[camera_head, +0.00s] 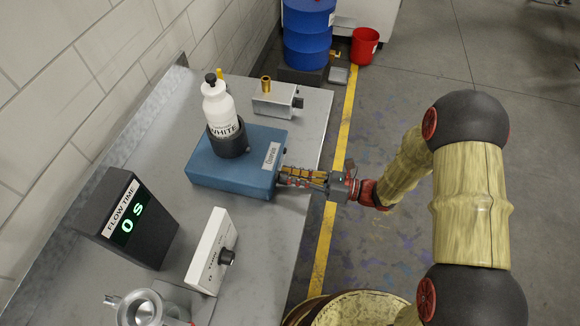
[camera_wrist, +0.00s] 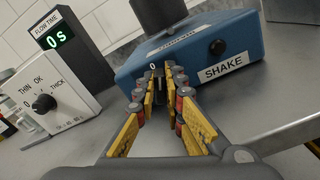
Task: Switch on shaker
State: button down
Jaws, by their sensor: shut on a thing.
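The shaker is a blue box (camera_head: 222,172) on the grey bench. A white bottle labelled WHITE (camera_head: 219,108) stands upright in the black holder (camera_head: 228,140) on its top. In the wrist view, the shaker's front (camera_wrist: 240,47) carries a SHAKE label and a round black button. My gripper (camera_head: 284,177) is at the shaker's front side. In the wrist view, my gripper's fingers (camera_wrist: 158,88) are closed around a small dark knob (camera_wrist: 158,77) below a "0" mark. The fingers hide most of this knob, so its turn position cannot be told.
A black FLOW TIME display reading 0 S (camera_head: 128,220) and a white knob box (camera_head: 212,255) stand nearer on the bench. A metal device with a brass top (camera_head: 275,101) stands beyond the shaker. A blue drum (camera_head: 307,35) and red bucket (camera_head: 364,46) are on the floor.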

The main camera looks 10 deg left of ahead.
jog(key=m+p, duration=0.3)
jog(key=p, duration=0.1)
jog(key=m+p, duration=0.3)
jog(key=shift+w+m+p, duration=0.2)
jog(key=shift+m+p, duration=0.1)
jog(key=shift+p, duration=0.1)
jog(key=m+p, duration=0.3)
jog(key=shift+w+f, duration=0.1)
jog(key=shift+f, duration=0.1)
jog(key=shift+f+m+p, duration=0.25)
jog(key=shift+m+p, duration=0.6)
jog(key=shift+m, duration=0.85)
jog(key=c, duration=1.9)
grip_release()
